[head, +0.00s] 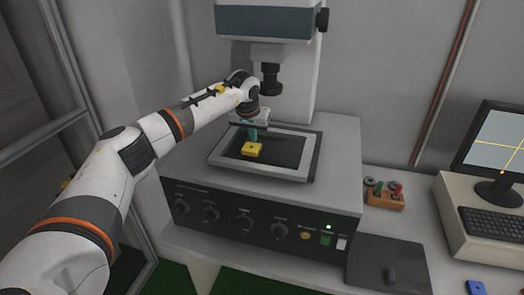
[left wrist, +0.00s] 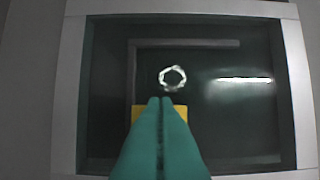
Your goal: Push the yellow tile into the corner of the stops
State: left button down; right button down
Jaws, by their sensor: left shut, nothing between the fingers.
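The yellow tile (head: 252,149) lies on the dark glass of the microscope stage. In the left wrist view the tile (left wrist: 138,112) is mostly hidden behind my fingers, with its left and right edges showing. Two thin dark stops (left wrist: 190,43) form an L there, with the corner at the upper left. A clear gap separates the tile from the top stop; the tile's left edge is near the lower end of the left stop, contact unclear. My left gripper (head: 252,136) is shut and empty, its teal fingertips pointing down at the tile. Whether they touch it I cannot tell. My right gripper is not in view.
A raised light frame (head: 310,160) borders the stage glass. The microscope objective (head: 271,78) hangs behind my wrist. A ring-shaped reflection (left wrist: 172,78) and a bright streak show on the glass. An orange holder (head: 384,199) and a monitor (head: 497,145) stand at the right.

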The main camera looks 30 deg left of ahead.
aim_at(247, 159)
pick_arm(q)
jog(key=shift+s+d, duration=0.25)
jog(key=shift+s, duration=0.9)
jog(key=shift+s+d, duration=0.3)
jog(key=shift+s, duration=0.9)
jog(key=shift+s+d, duration=0.25)
jog(key=shift+s, duration=0.9)
jog(key=shift+f, duration=0.25)
jog(key=shift+s+b+x, duration=0.2)
jog(key=shift+b+x, duration=0.55)
jog(key=shift+x, duration=0.25)
jog(key=shift+r, duration=0.15)
